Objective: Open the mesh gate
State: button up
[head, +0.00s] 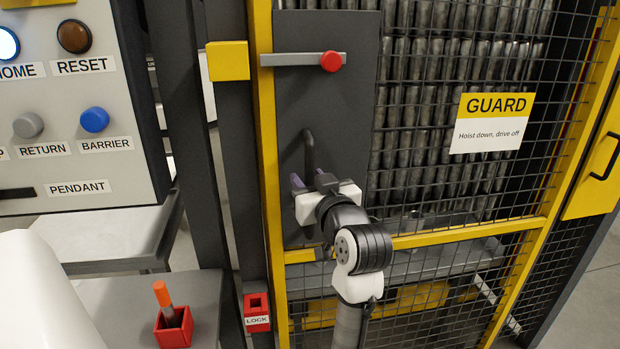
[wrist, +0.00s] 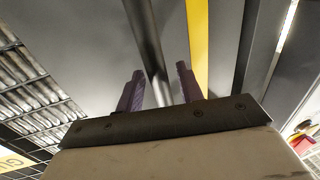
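The mesh gate (head: 393,242) has a yellow frame and stands in line with its post, looking shut. A dark panel on its left side carries a dark bar handle (head: 308,150). Above it is a grey sliding bolt (head: 290,59) with a red knob (head: 331,62). The bolt's left end lies over the gate's left upright, a little short of the yellow block (head: 228,61) on the post. My gripper (head: 310,181) is at the handle's lower part. In the wrist view, my gripper (wrist: 160,70) is open, with the handle (wrist: 148,45) between its purple fingers and gaps at both sides.
A control box (head: 75,120) with labelled buttons stands at the left. Below it, a red holder (head: 174,330) with an orange-handled item sits on a grey surface. A red LOCK socket (head: 257,310) is low on the post. A GUARD sign (head: 492,122) hangs on the mesh.

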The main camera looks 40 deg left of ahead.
grip_shut()
jog(key=shift+s, duration=0.1)
dwell(0.4)
